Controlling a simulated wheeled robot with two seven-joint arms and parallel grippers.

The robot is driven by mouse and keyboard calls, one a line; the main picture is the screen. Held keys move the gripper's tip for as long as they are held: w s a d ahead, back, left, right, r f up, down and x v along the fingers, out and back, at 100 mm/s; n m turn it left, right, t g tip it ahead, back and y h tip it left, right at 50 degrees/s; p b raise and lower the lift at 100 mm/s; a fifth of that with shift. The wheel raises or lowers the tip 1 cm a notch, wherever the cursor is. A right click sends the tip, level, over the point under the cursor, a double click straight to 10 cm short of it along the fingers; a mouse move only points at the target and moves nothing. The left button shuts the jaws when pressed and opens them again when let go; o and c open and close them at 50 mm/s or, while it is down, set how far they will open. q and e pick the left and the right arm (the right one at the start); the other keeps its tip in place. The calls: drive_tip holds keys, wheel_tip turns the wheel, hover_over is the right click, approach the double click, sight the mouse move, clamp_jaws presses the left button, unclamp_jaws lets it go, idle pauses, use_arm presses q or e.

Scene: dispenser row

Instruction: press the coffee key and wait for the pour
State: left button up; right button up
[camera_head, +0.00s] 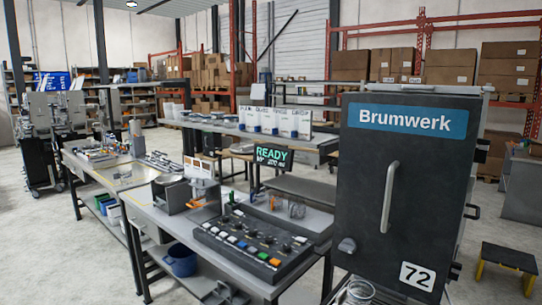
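A dark control panel (254,243) with a row of coloured keys and several black knobs sits on the near end of the grey workbench. The keys' labels are too small to read, so I cannot tell which one is the coffee key. A small display (273,159) behind the panel reads "READY" in green, with a smaller line under it. Small clear vessels (297,210) stand behind the panel; I cannot tell whether they hold liquid. Neither of my grippers is in view.
A tall dark cabinet (395,190) marked "Brumwerk" and "72" stands close on the right. A row of white dispensers (275,122) stands on a shelf behind. A blue bucket (181,261) is below the bench. A black and yellow step stool (508,262) stands at far right.

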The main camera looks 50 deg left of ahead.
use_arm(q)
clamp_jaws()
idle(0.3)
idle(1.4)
